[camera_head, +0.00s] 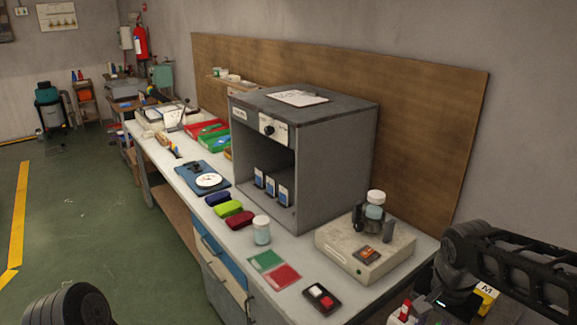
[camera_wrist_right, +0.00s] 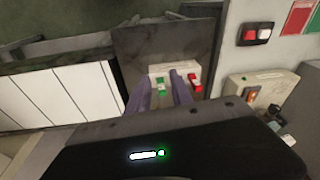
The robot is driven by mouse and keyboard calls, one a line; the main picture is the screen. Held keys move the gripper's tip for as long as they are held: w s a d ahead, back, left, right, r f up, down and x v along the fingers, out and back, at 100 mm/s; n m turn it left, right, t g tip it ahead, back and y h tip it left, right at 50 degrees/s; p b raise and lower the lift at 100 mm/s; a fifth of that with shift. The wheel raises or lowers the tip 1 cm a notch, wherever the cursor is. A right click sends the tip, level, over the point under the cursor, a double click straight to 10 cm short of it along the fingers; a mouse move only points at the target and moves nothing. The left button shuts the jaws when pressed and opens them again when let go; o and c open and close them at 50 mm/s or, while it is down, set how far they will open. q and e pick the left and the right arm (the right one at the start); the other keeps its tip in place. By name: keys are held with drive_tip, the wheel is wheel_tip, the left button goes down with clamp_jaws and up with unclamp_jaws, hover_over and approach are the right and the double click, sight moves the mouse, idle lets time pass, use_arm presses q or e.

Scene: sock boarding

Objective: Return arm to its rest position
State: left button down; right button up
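My right arm (camera_head: 480,265) comes in from the right edge in the head view, past the near right end of the workbench. My right gripper (camera_wrist_right: 160,88) shows in the right wrist view with its two grey-purple fingers apart. Nothing is held between them. Beyond the fingertips is a white box (camera_wrist_right: 190,70) with green and red buttons; whether they touch it I cannot tell. A dark rounded part of my left arm (camera_head: 68,305) shows at the lower left of the head view. My left gripper is outside both views.
The workbench (camera_head: 190,178) runs along the wall with a grey open-front cabinet (camera_head: 330,150). A beige device (camera_head: 365,248) with a jar on top and a two-button switch (camera_head: 321,297) are near my right arm. Open green floor (camera_head: 90,200) lies to the left.

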drive_tip(key=w+a+f+n+t+y, duration=0.35)
drive_tip(key=w+a+f+n, duration=0.3)
drive_tip(key=a+f, duration=0.5)
drive_tip(key=s+a+f+g+y, duration=0.1)
drive_tip(key=s+a+f, duration=0.3)
drive_tip(key=f, duration=0.4)
drive_tip(key=s+a+f, duration=0.3)
drive_tip(key=s+f, duration=0.1)
drive_tip(key=f, duration=0.4)
drive_tip(key=s+a+f+g, duration=0.2)
drive_tip(key=s+f, duration=0.2)
drive_tip(key=s, duration=0.3)
drive_tip(key=s+a+f+n+g, duration=0.1)
drive_tip(key=s+a+f, duration=0.1)
drive_tip(key=s+f, duration=0.2)
drive_tip(key=s, duration=0.3)
drive_tip(key=shift+s+a+f+g, duration=0.15)
drive_tip(key=shift+s+g, duration=0.2)
drive_tip(key=shift+s, duration=0.05)
drive_tip(key=shift+y, duration=0.25)
